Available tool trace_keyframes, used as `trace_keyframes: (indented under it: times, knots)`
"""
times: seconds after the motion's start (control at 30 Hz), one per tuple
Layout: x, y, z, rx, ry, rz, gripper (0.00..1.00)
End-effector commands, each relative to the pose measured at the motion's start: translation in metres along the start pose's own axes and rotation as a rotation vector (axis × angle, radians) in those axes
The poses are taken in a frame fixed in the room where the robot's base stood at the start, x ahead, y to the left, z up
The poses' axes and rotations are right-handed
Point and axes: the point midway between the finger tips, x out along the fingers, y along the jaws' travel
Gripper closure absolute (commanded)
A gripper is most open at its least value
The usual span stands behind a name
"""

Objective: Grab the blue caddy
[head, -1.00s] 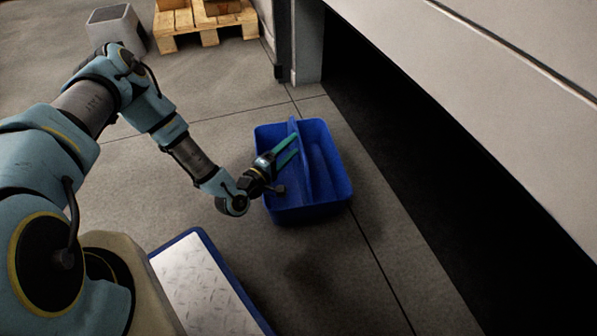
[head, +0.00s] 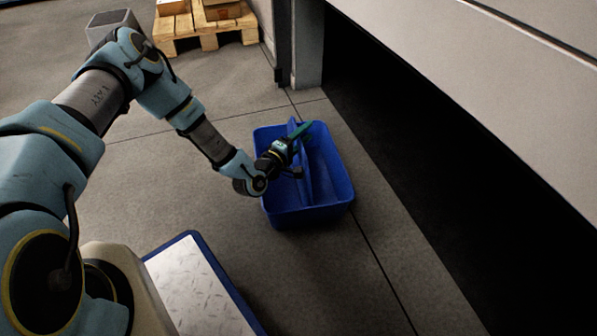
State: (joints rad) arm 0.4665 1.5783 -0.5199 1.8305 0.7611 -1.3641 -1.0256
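The blue caddy (head: 335,185) stands upright on the concrete floor, with a raised divider (head: 306,180) along its middle. My gripper (head: 303,131) reaches in from the left over the caddy, its green fingers at the far part of the divider. The fingers overlap the divider in this view. I cannot tell whether they straddle it, touch it or are closed on it. The wrist hides part of the caddy's left compartment.
A large grey panel (head: 480,90) with a dark gap beneath it lies to the right. A wooden pallet (head: 208,30) with boxes and a grey bin (head: 112,24) are at the back. The floor around the caddy is clear.

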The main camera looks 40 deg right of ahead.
Motion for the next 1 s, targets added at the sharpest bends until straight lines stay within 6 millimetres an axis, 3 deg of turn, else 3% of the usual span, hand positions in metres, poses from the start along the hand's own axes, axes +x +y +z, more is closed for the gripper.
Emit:
trace_keyframes:
  times: [0.07,0.43,1.0]
  knots:
    - [-0.0002,-0.0002,0.0000,0.000,0.000,0.000,0.60]
    - [-0.0004,-0.0003,0.0000,0.000,0.000,0.000,1.00]
    - [-0.0005,-0.0004,0.0001,0.000,0.000,0.000,1.00]
